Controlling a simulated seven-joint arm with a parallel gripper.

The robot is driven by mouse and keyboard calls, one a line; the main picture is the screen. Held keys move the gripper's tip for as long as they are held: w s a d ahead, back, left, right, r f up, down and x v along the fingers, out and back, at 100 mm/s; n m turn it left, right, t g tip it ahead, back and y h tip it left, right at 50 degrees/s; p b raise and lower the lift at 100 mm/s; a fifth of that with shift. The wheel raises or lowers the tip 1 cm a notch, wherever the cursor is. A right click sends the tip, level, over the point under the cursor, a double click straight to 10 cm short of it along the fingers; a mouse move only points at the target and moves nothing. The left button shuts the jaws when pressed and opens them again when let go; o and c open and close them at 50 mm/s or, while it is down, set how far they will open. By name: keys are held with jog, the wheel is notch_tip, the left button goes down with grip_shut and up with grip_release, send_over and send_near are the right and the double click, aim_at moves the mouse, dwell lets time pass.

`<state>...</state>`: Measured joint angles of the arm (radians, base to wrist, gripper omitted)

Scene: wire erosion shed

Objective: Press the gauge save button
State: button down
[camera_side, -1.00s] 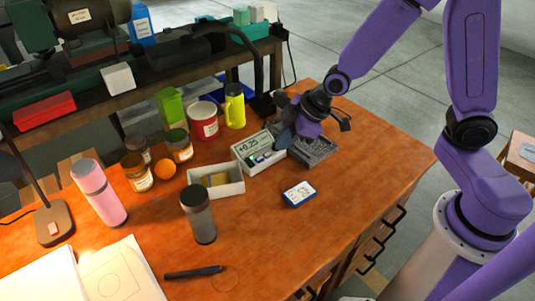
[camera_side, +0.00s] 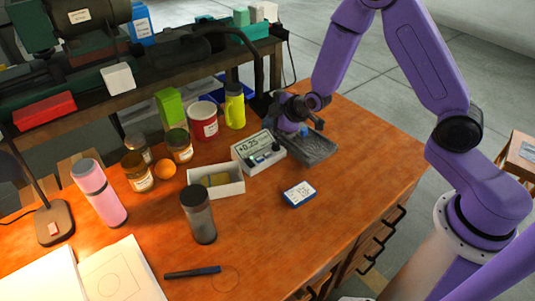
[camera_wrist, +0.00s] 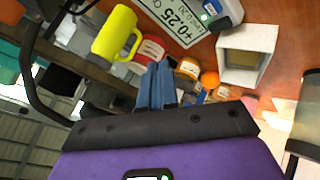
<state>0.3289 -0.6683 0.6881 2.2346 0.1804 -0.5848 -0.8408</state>
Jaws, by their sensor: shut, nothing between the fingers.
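The gauge (camera_side: 266,140) is a pale box with a sloped face and a display reading +0.25. It stands on the wooden bench, with small green, blue and dark controls below the display. I cannot tell which control is the save button. In the wrist view the gauge display (camera_wrist: 172,14) and a green-lit control (camera_wrist: 205,17) show at the top edge, partly cut off. My gripper (camera_side: 304,131) is just right of the gauge, over a dark grey tray. Its blue fingers (camera_wrist: 157,84) are together and empty. In the side view I cannot tell whether they touch anything.
The grey tray (camera_side: 318,153) lies right of the gauge and an open white box (camera_side: 232,187) to its left. A yellow flask (camera_side: 235,112) and red tin (camera_side: 204,126) stand behind. A small blue-white box (camera_side: 299,194) lies in front. The bench's front right is clear.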

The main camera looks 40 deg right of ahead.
aim_at(269, 156)
jog(key=shift+f, duration=0.1)
jog(key=shift+f, duration=4.3)
jog(key=shift+f, duration=0.15)
jog(key=shift+f, duration=0.3)
jog(key=shift+f, duration=0.35)
jog(key=shift+r, duration=0.8)
